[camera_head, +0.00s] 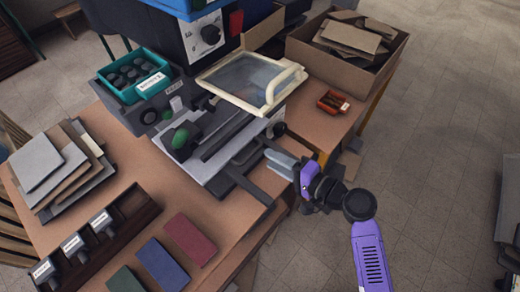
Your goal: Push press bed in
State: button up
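The press (190,45) is a dark blue machine with a white dial at the top centre of the table. Its grey metal bed (205,168) extends forward from under the machine, with dark bars and a green knob (181,138) on it. Dark rails (248,186) run out from the bed toward the table's right edge. A hinged clear panel in a cream frame (250,80) sits above the bed's far side. My gripper (280,164) is right of the bed, its pale grey fingers pointing left close to the bed's right end. Contact and finger opening are unclear.
A teal bin (134,95) stands left of the press, and stacked sheets (58,165) lie at left. A dark tray (120,222) and coloured covers (190,238) lie in front. A cardboard box (300,50) and small orange tray (333,102) are at back right. The right-hand floor is mostly open.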

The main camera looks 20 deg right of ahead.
jog(key=x, duration=0.5)
jog(key=shift+w+a+f+p, duration=0.1)
jog(key=shift+w+a+p, duration=0.15)
jog(key=shift+p, duration=0.1)
jog(key=shift+c, duration=0.4)
grip_shut()
dwell(0.8)
